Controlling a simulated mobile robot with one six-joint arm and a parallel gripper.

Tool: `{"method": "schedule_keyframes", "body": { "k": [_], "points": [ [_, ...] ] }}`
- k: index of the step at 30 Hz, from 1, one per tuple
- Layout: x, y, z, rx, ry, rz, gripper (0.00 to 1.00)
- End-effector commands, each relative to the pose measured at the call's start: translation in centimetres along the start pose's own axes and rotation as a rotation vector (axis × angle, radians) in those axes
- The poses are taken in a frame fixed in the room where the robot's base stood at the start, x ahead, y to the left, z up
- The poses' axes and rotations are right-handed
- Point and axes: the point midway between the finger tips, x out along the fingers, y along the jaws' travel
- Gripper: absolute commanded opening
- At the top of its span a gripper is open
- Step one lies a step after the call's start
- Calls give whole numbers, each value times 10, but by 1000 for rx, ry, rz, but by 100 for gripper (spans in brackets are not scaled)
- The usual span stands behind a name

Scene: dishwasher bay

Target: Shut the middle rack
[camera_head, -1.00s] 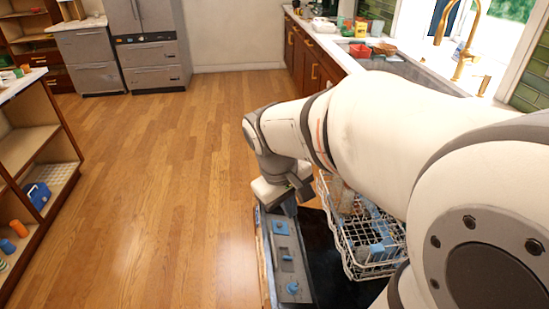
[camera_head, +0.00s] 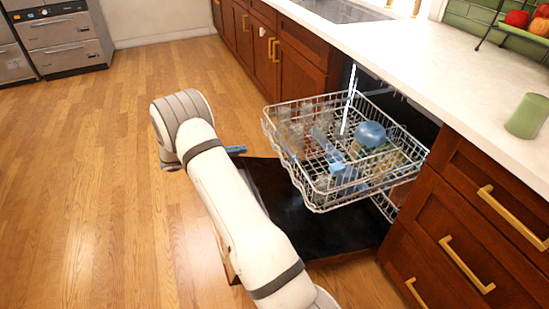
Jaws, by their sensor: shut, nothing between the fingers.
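The middle rack (camera_head: 292,165), a pale wire basket, is pulled well out of the dishwasher at the right of centre, above the lowered door (camera_head: 325,228). It holds clear glasses (camera_head: 294,128), a blue bowl (camera_head: 370,133) and other blue and clear items. My arm reaches up the picture to the left of the rack and door, apart from the rack in the picture. A little of a lower wire rack shows beneath.
Brown drawers with brass handles (camera_head: 466,264) stand close on the rack's right, and cabinets (camera_head: 300,65) stand beyond it. The pale counter (camera_head: 420,60) runs above, with a green candle (camera_head: 527,116). The wooden floor at left is clear.

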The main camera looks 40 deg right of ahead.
Motion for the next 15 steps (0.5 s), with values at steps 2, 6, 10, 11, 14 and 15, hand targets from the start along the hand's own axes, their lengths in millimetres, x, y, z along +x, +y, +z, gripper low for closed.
{"method": "schedule_keyframes", "body": {
  "k": [2,6,10,11,14,15],
  "points": [
    [1,7,-27,-33,-51,23,0],
    [2,13,-43,-60,-99,45,0],
    [11,15,-44,-65,-110,49,0],
    [14,15,-43,-65,-111,48,0],
    [31,15,-42,-66,-109,46,0],
    [39,15,-42,-65,-109,46,0]
  ]
}}
